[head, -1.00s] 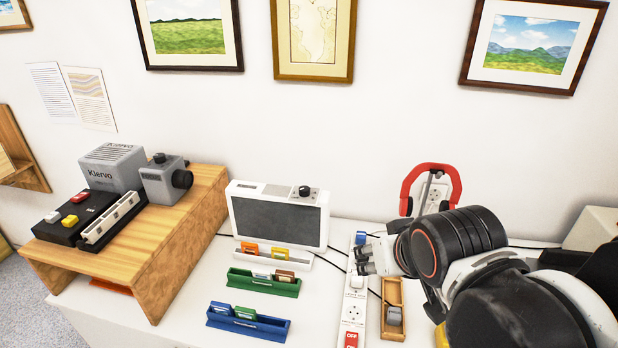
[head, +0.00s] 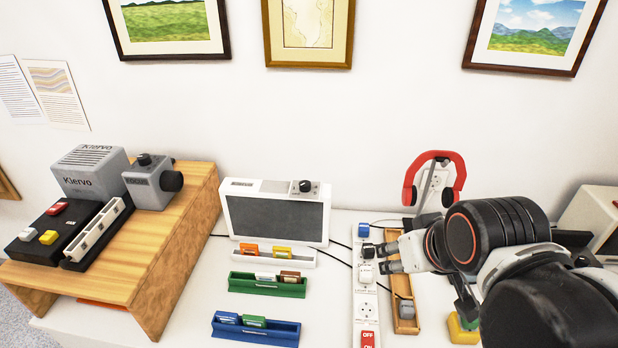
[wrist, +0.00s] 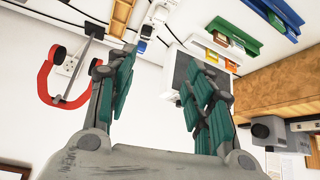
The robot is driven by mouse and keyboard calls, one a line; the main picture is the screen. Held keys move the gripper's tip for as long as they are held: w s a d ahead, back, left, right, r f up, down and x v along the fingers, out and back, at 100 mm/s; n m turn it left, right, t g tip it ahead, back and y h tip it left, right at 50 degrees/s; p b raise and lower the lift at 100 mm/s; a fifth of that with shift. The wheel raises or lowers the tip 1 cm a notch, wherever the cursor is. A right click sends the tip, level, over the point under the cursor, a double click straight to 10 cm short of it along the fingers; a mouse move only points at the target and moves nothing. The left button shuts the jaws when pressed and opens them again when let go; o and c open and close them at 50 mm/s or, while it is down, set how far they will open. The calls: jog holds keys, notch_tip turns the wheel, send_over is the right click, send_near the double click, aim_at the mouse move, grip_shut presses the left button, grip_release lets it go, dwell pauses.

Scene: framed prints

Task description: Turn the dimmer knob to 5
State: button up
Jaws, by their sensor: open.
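A dark round knob (head: 305,186) sits on the top right of a white unit with a grey screen (head: 238,215), at the back of the table in the head view. Its markings are too small to read. A grey box (head: 148,188) on the wooden stand also carries dark knobs. My gripper (head: 379,258) is open and empty, to the right of the white unit, over the power strip. In the wrist view, my gripper's (wrist: 157,75) green-padded fingers are spread, and the white unit (wrist: 170,95) shows partly behind the right finger; its knob cannot be made out.
A white power strip (head: 367,305) and a wooden tray (head: 405,322) lie below my gripper. A red headphone set (head: 458,172) hangs behind it. Green (head: 267,288) and blue (head: 270,334) card racks stand before the white unit. A wooden stand (head: 175,225) is at left.

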jog(key=w+a+r+n+g+p, duration=0.25)
jog(key=w+r+n, duration=0.3)
jog(key=w, duration=0.35)
jog(key=w+a+r+n+g+p, duration=0.1)
jog(key=w+a+r+n+p, duration=0.2)
jog(key=w+r+n, duration=0.35)
jog(key=n+g+p, duration=0.4)
jog(key=n+p, duration=0.1)
jog(key=n, duration=0.9)
send_over(305, 183)
notch_tip(305, 183, down, 7)
jog(key=shift+t, duration=0.25)
notch_tip(305, 183, down, 14)
jog(key=b, duration=0.2)
jog(key=shift+r+b, duration=0.25)
jog(key=shift+b, duration=0.1)
jog(key=c, duration=1.1)
